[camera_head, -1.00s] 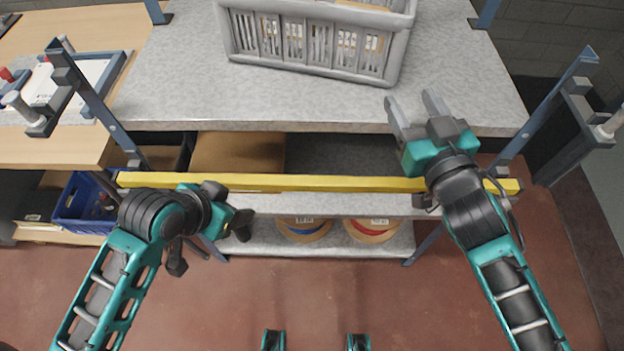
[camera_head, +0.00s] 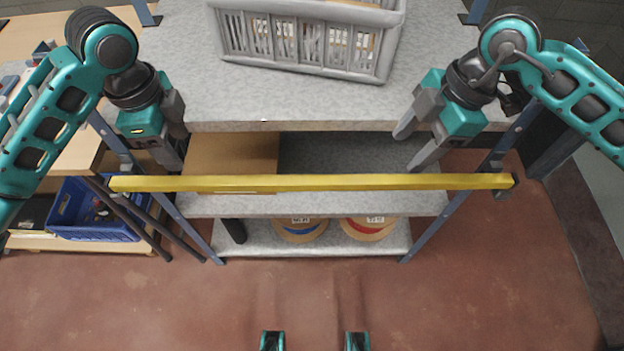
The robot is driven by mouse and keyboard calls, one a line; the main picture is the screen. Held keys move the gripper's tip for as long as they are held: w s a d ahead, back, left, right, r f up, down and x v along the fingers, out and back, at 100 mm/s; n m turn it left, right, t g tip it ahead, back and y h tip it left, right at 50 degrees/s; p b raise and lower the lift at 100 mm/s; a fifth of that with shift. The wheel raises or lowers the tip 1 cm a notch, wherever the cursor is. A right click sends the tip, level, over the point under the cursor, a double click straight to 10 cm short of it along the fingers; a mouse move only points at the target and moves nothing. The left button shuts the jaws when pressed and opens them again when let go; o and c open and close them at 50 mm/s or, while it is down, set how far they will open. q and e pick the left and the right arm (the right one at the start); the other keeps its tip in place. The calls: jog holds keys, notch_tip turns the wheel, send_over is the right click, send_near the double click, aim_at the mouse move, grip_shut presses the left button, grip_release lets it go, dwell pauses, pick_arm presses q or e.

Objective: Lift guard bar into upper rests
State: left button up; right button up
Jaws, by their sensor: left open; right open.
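The upper rests are hidden behind my arms in this view. A dark bracket (camera_head: 503,190) shows at the bar's right end.
A grey crate (camera_head: 300,45) stands on the rack's upper shelf (camera_head: 270,108). Lower shelves hold a cardboard box (camera_head: 230,155) and two spools (camera_head: 300,228). A blue bin (camera_head: 95,210) sits at left. The floor (camera_head: 310,290) in front is clear.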

aim_at(188, 180)
pick_arm(q)
jog(key=shift+w+a+r+m, duration=0.2)
jog(key=shift+a+r+m, duration=0.2)
jog(key=shift+a+r, duration=0.5)
pick_arm(e)
jog(key=w+d+m+h, duration=0.1)
jog(key=d+m+h, duration=0.1)
jog(key=d, duration=0.5)
jog(key=shift+w+d+r+m+h, duration=0.3)
jog(key=shift+r+h, duration=0.1)
jog(key=shift+h, duration=0.5)
pick_arm(q)
jog(key=shift+d, duration=0.1)
notch_tip(188, 180, down, 13)
jog(key=shift+r, duration=0.1)
pick_arm(e)
notch_tip(188, 180, down, 13)
pick_arm(q)
grip_shut()
pick_arm(e)
grip_shut()
jog(key=shift+r, duration=0.1)
